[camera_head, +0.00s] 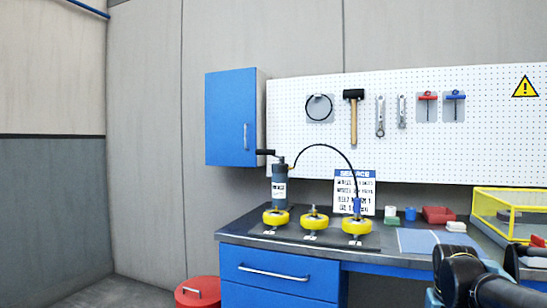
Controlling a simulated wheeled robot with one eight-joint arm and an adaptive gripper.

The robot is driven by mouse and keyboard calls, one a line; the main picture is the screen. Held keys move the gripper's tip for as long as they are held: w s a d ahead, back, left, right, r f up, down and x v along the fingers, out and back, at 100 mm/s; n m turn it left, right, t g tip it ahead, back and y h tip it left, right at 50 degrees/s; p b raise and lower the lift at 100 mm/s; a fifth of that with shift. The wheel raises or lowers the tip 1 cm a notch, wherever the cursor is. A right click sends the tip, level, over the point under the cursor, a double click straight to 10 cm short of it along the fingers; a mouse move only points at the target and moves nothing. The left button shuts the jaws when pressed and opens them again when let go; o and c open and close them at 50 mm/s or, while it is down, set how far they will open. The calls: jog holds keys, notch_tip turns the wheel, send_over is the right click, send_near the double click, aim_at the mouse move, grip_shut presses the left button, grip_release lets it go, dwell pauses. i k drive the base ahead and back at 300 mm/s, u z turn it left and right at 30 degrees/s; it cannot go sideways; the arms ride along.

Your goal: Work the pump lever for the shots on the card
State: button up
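A dark grey pump (279,188) with a white label stands upright at the back left of the workbench. Its black lever (265,152) sticks out to the left near the top, roughly level. A black hose (322,146) arches from the pump to a blue fitting (357,206) at the rightmost of three yellow wheel-like parts (356,226). The other two are the left one (275,217) and the middle one (313,221). The card (354,192) stands behind them; its lines are too small to read. Part of my arm shows at the lower right; my gripper is not in view.
A blue cabinet (231,118) hangs above left of the pump. A white pegboard (300,85) holds tools. Small blocks and a red tray (438,214) lie right of the card, near a yellow-framed case (490,212). A red bin (197,290) stands on the floor at left.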

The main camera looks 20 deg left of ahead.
aim_at(272, 152)
jog(key=z, duration=1.6)
jog(key=k, duration=1.35)
jog(key=u, duration=2)
jog(key=i, duration=0.35)
jog(key=u, duration=0.2)
